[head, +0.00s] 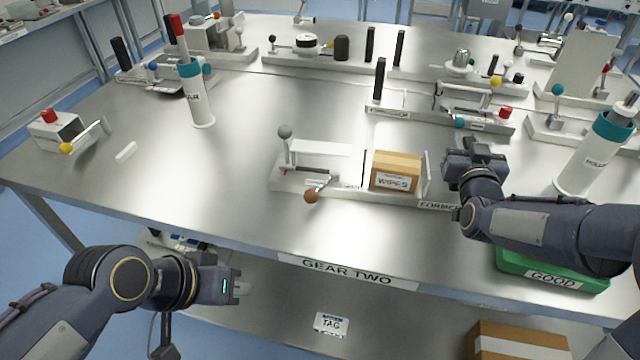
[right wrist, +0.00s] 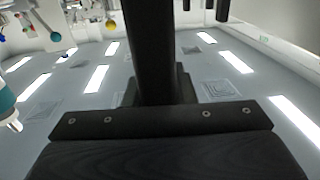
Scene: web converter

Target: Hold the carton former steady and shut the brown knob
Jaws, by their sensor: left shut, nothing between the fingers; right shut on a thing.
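The carton former (head: 330,186) is a pale base on the steel table in the head view, with a grey-knobbed lever (head: 285,132) standing upright at its left. A brown carton (head: 396,170) marked WIPES sits on its right part. The brown knob (head: 311,196) is on a short arm at the former's front edge. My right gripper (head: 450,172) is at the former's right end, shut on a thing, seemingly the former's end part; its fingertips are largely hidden. My left gripper (head: 240,288) is shut and empty, in front of the table edge, below and left of the brown knob.
A green tray (head: 550,272) marked GOOD lies below that arm. A white cylinder (head: 198,100) and a red-button box (head: 58,132) stand at the left. The table left of the former is mostly clear.

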